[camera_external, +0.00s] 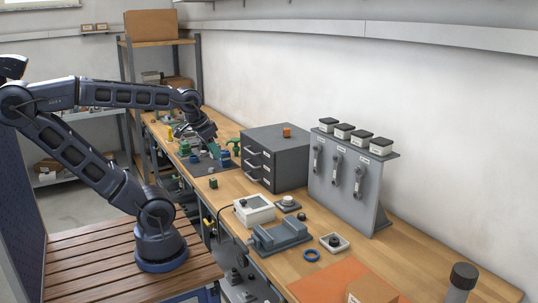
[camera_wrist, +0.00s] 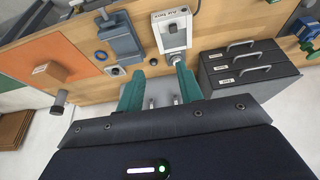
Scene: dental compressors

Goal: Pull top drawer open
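A dark grey cabinet (camera_external: 284,154) stands on the workbench against the wall, its drawer fronts and pale bar handles (camera_external: 253,161) facing left. All drawers look closed. In the wrist view the cabinet (camera_wrist: 228,98) is at the right, with three labelled fronts and handles. That view looks upside down, so the top drawer's handle (camera_wrist: 267,73) seems to be the lowest in it. My gripper (camera_external: 225,150) is left of the cabinet, above the bench. Its two green fingers (camera_wrist: 158,72) are spread apart, with nothing held between them, and apart from the handles.
A white box (camera_external: 254,210) and a blue-grey vise (camera_external: 280,237) stand on the bench in front of the cabinet. A grey panel (camera_external: 345,180) with hanging tools stands right of it. A small orange block (camera_external: 287,132) sits on the cabinet. Small parts lie on the bench behind my gripper.

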